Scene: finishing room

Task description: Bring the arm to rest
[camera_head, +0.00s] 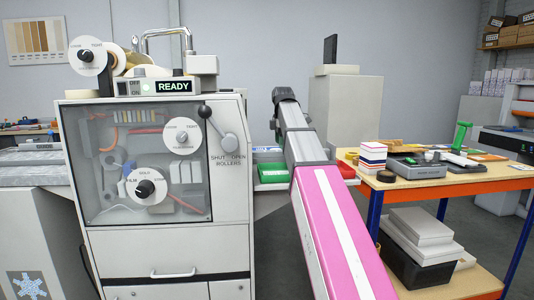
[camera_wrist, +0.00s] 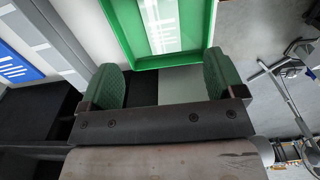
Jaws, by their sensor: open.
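My arm (camera_head: 325,215) reaches forward and up from the lower middle of the head view. Its pink and white link leads to a grey link and a dark joint at the far end. My gripper (camera_wrist: 160,64) shows in the wrist view only, with two green-padded fingers set wide apart. Nothing is held between them. A green tray (camera_wrist: 209,30) with a white, pale-green striped face lies just beyond the fingertips. I cannot tell whether the fingers touch it.
A laminating machine (camera_head: 230,240) with a lit READY display stands left of the arm. A wooden table (camera_head: 420,182) with tools and a stack of cards stands close on the right. A green bin (camera_head: 272,173) sits between them. A grey cabinet (camera_head: 350,108) stands behind.

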